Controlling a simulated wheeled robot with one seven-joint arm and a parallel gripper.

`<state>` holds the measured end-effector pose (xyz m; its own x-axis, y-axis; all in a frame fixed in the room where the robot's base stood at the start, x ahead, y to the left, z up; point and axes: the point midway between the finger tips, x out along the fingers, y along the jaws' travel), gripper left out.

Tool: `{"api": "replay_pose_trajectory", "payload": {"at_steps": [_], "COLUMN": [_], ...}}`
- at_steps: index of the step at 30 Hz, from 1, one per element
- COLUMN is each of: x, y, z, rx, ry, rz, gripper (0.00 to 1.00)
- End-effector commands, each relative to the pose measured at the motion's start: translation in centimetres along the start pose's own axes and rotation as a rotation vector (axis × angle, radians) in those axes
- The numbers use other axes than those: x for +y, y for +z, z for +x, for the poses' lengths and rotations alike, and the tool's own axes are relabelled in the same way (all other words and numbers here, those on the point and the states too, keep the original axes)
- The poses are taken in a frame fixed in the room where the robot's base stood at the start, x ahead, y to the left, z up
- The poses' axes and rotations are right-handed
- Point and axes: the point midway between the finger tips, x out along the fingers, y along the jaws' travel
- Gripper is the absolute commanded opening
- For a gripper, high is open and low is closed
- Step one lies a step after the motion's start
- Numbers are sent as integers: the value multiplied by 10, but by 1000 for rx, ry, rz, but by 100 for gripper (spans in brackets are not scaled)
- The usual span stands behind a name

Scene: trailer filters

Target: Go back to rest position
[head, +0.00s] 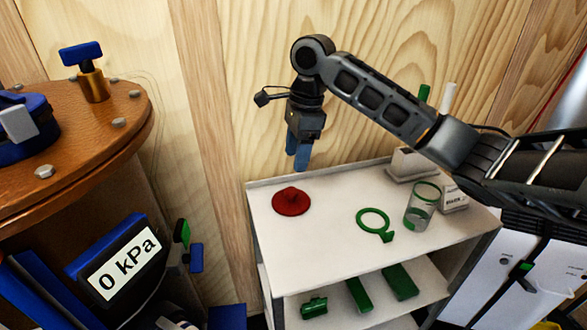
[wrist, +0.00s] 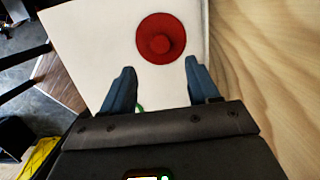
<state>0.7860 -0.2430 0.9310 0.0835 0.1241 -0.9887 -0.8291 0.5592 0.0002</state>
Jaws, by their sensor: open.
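My gripper (head: 298,155) hangs down above the back left part of the white shelf top (head: 330,245). Its blue fingers point downward and are apart, with nothing between them, as the wrist view (wrist: 161,88) also shows. A red round piece with a knob (head: 291,201) lies on the shelf top below the gripper, apart from it. The red piece also shows in the wrist view (wrist: 161,38), beyond the fingertips.
A green ring with a handle (head: 374,222), a clear cylinder (head: 421,206) and white boxes stand at the shelf's right. Green parts (head: 400,281) lie on the lower shelf. A wooden wall (head: 240,100) rises behind. A brown tank with a 0 kPa display (head: 127,263) stands left.

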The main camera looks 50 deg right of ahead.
Motion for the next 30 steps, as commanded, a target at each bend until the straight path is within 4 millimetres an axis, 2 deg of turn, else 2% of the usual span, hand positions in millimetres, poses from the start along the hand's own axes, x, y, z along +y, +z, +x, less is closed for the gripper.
{"api": "replay_pose_trajectory", "payload": {"at_steps": [3, 7, 30], "x": [0, 0, 0], "y": [0, 0, 0], "z": [-12, -18, -18], "rx": [0, 0, 0], "ry": [-1, 0, 0], "rz": [-1, 0, 0], "gripper": [60, 60, 60]}}
